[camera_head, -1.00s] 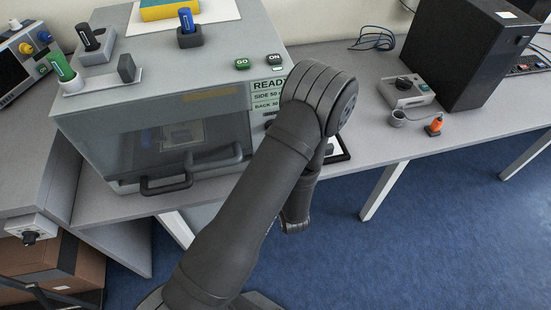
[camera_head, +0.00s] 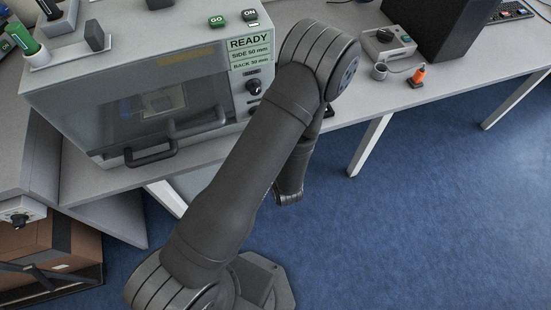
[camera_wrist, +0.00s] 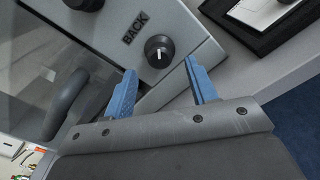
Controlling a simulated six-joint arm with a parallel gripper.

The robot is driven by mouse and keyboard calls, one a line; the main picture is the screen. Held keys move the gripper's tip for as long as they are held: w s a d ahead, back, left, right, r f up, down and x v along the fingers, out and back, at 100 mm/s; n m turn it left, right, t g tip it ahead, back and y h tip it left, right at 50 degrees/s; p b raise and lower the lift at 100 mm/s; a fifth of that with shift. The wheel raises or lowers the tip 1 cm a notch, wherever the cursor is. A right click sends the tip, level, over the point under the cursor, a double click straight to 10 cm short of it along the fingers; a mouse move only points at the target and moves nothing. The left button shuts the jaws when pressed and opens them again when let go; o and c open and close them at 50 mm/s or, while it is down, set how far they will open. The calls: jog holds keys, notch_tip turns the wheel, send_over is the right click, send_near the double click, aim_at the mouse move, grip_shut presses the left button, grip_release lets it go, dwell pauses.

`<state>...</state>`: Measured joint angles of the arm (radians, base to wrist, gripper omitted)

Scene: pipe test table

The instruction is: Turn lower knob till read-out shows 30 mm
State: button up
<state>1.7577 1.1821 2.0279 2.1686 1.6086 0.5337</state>
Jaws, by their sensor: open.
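The lower knob (camera_wrist: 159,51), black with a white pointer line, sits on the grey machine front beside the label BACK in the wrist view. My gripper (camera_wrist: 160,67) is open, its blue fingers apart on either side below the knob, with nothing between the tips. I cannot tell how far the tips are from the panel. In the head view the read-out (camera_head: 250,53) shows READY, SIDE 50 mm and what looks like BACK 30 mm. The upper knob (camera_head: 254,87) is below it. My arm hides the lower knob and my gripper there.
The machine's window door has a dark handle (camera_head: 150,154). A black-framed tray (camera_wrist: 262,18) lies on the table to the right of the panel. A grey box with a black knob (camera_head: 387,42) and an orange-topped item (camera_head: 418,75) stand farther right.

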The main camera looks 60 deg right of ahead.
jog(key=v, duration=1.3)
jog(key=shift+a, duration=0.1)
dwell(0.3)
jog(key=x, duration=1.6)
jog(key=shift+w, duration=0.1)
